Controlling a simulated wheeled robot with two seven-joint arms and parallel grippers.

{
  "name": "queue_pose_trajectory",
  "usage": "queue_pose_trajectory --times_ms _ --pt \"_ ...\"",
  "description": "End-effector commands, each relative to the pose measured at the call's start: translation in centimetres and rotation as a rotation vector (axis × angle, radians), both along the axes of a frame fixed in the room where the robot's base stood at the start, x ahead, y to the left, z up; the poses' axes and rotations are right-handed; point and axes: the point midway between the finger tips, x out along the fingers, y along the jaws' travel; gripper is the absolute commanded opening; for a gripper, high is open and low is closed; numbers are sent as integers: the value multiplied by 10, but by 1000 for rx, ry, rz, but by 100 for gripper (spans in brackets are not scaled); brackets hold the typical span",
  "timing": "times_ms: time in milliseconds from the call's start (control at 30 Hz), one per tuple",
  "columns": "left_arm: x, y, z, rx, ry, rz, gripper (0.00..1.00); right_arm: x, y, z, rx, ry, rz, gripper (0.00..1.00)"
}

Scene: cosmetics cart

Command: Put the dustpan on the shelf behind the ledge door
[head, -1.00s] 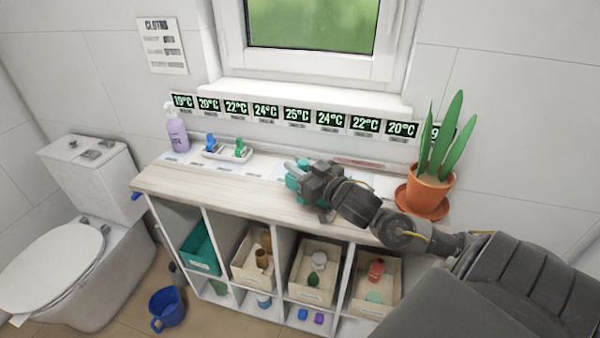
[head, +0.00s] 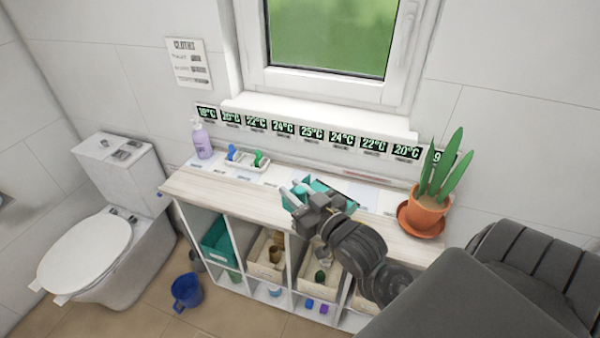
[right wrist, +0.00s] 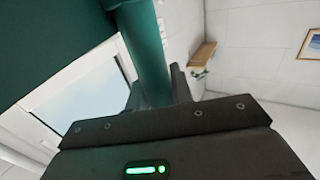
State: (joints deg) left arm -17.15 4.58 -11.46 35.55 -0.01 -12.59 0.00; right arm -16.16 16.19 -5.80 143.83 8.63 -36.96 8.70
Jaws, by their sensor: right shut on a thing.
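My right gripper (head: 304,208) is shut on the teal dustpan (head: 319,187) and holds it over the wooden top of the low shelf unit. In the right wrist view the dustpan's round green handle (right wrist: 146,52) passes between the fingers, and its dark green pan (right wrist: 48,40) fills the upper left. In the head view the gripper hides part of the dustpan. I cannot make out a ledge door or the shelf behind it. My left gripper is not in view.
The shelf unit's top (head: 222,190) holds a purple bottle (head: 202,142), a tray with small brushes (head: 246,162) and a potted plant (head: 427,212). Bins stand in the cubbies below. The window (head: 332,38) is behind.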

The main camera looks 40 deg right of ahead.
Motion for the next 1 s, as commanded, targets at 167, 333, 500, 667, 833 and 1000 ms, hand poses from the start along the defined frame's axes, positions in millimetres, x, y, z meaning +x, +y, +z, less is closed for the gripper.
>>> queue_pose_trajectory --times_ms 167,333,500,667,833,1000 --pt "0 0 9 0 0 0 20 -4 6 4 0 0 0 0" --pt "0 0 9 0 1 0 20 -5 7 3 -1 -1 0 0" --pt "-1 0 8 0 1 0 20 -5 7 3 -1 -1 0 0" --pt "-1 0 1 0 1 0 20 1 15 -17 7 0 -10 0" --pt "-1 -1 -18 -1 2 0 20 16 37 -36 10 -2 -35 0" --pt "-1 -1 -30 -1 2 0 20 27 54 -39 5 -3 -50 0"
